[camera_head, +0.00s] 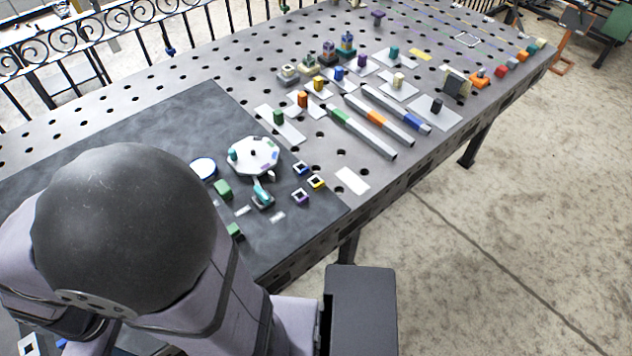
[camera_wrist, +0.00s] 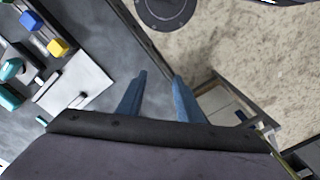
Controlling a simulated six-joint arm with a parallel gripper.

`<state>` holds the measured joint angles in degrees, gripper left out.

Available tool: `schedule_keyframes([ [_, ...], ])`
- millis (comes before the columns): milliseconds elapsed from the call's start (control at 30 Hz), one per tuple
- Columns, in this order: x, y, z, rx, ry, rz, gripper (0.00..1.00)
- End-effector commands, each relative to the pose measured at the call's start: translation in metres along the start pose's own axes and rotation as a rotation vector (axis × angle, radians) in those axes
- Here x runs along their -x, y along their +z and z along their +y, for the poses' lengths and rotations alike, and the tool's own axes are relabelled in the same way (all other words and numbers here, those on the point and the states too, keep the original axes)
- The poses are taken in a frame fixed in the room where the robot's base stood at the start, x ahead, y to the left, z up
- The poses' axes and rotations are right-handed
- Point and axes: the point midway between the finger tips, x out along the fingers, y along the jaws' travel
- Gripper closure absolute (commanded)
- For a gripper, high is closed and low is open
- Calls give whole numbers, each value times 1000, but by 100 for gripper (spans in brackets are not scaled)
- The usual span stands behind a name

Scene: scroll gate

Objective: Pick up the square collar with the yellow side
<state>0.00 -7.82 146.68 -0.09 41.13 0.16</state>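The square collar with the yellow side (camera_head: 317,182) lies on the dark mat near the table's front edge in the head view. It is a small square ring with a dark opening. A similar blue-sided collar (camera_head: 300,168) lies just behind it and a purple-sided collar (camera_head: 299,197) just to its left and front. My gripper (camera_wrist: 159,90) shows in the wrist view with two blue fingers apart and nothing between them. I cannot make out the gripper in the head view, and no collar is clearly visible in the wrist view.
The wrist view shows a yellow block (camera_wrist: 58,47), a blue block (camera_wrist: 30,20) and a white plate (camera_wrist: 88,75).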

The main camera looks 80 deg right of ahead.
Motion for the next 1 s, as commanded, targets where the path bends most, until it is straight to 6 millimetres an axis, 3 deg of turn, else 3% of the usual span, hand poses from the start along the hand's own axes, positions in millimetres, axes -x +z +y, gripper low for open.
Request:
schedule_keyframes([
  [100,0,0,0,0,0,0,65],
  [167,0,0,0,0,0,0,52],
  [467,0,0,0,-3,0,0,52],
  [633,2,-8,13,-73,0,-1,52],
  [767,7,-23,40,-220,0,-1,52],
  [867,11,-35,74,-385,0,-1,52],
  [1000,15,-44,137,-656,0,-2,52],
])
